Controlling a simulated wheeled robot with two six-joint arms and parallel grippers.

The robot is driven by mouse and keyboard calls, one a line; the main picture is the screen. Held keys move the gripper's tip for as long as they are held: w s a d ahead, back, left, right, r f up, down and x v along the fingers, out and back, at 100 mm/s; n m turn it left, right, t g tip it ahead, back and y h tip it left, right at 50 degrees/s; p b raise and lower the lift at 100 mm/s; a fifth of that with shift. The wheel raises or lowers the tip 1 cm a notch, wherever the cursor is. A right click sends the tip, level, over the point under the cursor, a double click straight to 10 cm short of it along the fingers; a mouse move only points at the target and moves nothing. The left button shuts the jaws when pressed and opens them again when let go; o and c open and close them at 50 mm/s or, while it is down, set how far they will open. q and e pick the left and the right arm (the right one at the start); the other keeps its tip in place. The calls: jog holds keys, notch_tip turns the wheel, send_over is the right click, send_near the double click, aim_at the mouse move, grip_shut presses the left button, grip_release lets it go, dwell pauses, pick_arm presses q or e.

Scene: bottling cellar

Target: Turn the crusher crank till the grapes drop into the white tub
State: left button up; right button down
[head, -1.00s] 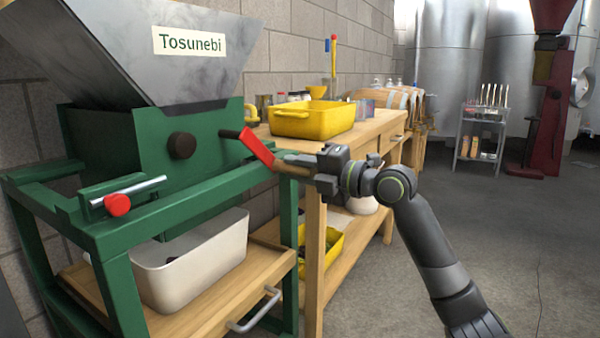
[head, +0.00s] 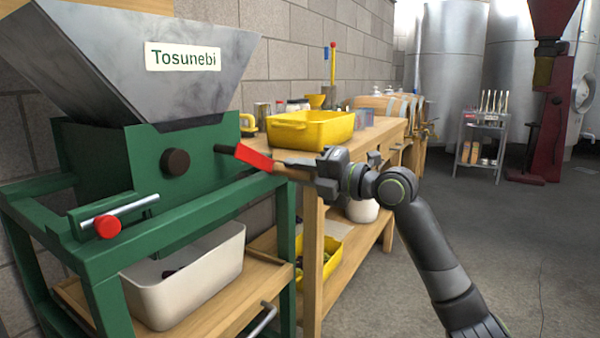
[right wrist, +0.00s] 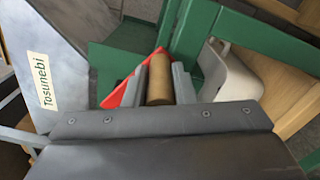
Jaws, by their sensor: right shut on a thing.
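The green crusher (head: 120,155) carries a grey metal hopper (head: 130,60) labelled Tosunebi. Its crank has a red arm (head: 253,157) and a wooden handle (head: 291,173). My right gripper (head: 305,168) is shut on the wooden handle; in the right wrist view, the handle (right wrist: 159,78) sits between its two fingers. The white tub (head: 190,282) stands on the wooden shelf under the crusher, with some dark matter inside it. I cannot make out what that matter is. The hopper's inside is hidden. My left gripper is not in view.
A wooden bench (head: 360,137) with a yellow tub (head: 311,130) stands behind the crank. A red-knobbed rod (head: 108,227) sticks out at the crusher's front. A grey cart (head: 481,147) and steel tanks (head: 450,60) are farther back. The floor at right is clear.

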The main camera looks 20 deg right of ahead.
jog(key=shift+a+r, duration=0.15)
jog(key=shift+r, duration=0.05)
jog(key=c, duration=1.5)
grip_release()
jog(key=o, duration=0.3)
jog(key=shift+s+a, duration=0.1)
jog(key=shift+a, duration=0.05)
jog(key=shift+d, duration=0.2)
